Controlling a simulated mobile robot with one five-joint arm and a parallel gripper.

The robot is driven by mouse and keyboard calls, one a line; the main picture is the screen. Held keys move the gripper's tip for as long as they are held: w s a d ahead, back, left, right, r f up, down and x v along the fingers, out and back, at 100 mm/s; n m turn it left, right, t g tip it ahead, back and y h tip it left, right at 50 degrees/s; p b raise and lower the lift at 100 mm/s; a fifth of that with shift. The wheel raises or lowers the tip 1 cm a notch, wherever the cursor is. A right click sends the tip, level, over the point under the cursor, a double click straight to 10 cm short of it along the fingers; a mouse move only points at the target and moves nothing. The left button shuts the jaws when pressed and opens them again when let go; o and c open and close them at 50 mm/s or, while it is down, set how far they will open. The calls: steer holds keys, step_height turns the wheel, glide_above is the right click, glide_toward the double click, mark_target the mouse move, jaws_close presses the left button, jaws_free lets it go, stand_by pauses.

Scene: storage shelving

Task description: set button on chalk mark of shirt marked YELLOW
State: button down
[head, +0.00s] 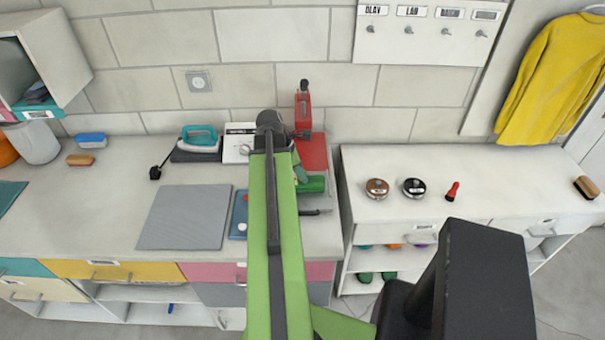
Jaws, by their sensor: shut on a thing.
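A blue flat piece (235,231) lies on the left counter, partly behind my green arm. A small white round spot (242,226) and a small red spot (246,198) show on it; I cannot tell whether either is a button. A yellow garment (548,80) hangs at the upper right; no YELLOW label or chalk mark can be read on it. My arm reaches up the middle of the picture over the counter. My gripper's fingertips do not show, and no held thing can be made out.
A grey mat (185,217), a teal iron (199,136) and a red stand (303,110) are on the left counter. Tins (414,188) and a red-tipped item (453,191) stand on the right cabinet (510,180). A gap separates counter and cabinet.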

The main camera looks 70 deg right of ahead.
steer(key=shift+f, duration=0.25)
steer(key=c, duration=1.2)
jaws_free()
steer(key=shift+r, duration=0.1)
steer(key=shift+c, duration=0.2)
steer(key=p+v, duration=1.1)
steer(key=v, duration=0.1)
steer(key=shift+r, duration=0.2)
